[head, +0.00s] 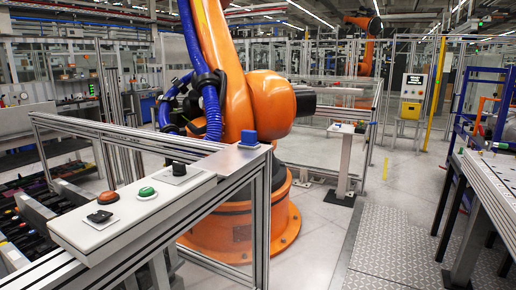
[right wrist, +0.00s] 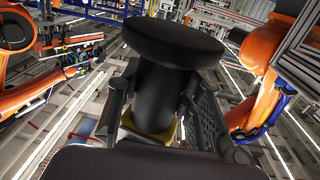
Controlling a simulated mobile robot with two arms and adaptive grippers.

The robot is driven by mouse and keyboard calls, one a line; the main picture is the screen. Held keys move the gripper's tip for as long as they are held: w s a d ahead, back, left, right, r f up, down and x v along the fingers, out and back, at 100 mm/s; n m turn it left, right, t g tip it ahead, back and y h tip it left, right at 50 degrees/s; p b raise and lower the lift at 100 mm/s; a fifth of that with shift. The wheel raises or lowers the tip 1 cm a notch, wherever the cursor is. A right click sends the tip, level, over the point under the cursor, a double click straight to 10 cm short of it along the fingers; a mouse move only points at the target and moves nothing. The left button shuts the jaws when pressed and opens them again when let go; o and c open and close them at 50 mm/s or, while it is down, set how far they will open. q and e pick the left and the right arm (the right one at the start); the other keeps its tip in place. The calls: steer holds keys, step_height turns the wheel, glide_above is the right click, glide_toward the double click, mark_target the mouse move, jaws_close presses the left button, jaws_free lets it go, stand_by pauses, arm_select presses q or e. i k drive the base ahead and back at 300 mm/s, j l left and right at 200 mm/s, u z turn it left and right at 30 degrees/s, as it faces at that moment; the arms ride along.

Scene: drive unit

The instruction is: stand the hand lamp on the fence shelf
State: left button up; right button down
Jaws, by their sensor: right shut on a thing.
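In the right wrist view my right gripper (right wrist: 157,112) is shut on a black thing with a wide round disc end and a thick round body, which I take for the hand lamp (right wrist: 172,42). The fingers lie on both sides of its body. A yellow part shows low between the fingers. The rest of the lamp is hidden. In the head view a flat grey plate, likely the fence shelf (head: 226,164), lies on the corner of the aluminium fence. A small blue block (head: 249,137) is at its far edge. Neither gripper shows in the head view.
A pale control panel (head: 130,215) with red, green and black buttons runs along the fence, left of the plate. A large orange robot arm (head: 250,105) stands just behind the fence. A grey workbench (head: 490,185) is at the right. Tread-plate floor between is clear.

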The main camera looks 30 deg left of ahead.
mark_target(224, 160)
steer(key=i+u, duration=0.15)
steer(key=i, duration=0.3)
steer(key=i+l+u, duration=0.2)
steer(key=i, duration=0.2)
steer(key=i+u, duration=0.15)
steer(key=i, duration=0.3)
steer(key=i+l+u, duration=0.15)
steer(key=u, duration=0.3)
steer(key=i+l+u, duration=0.1)
steer(key=u, duration=0.35)
steer(key=l+u, duration=0.25)
steer(key=u, duration=0.2)
steer(key=l+u, duration=0.25)
steer(key=u, duration=0.25)
steer(key=i, duration=0.05)
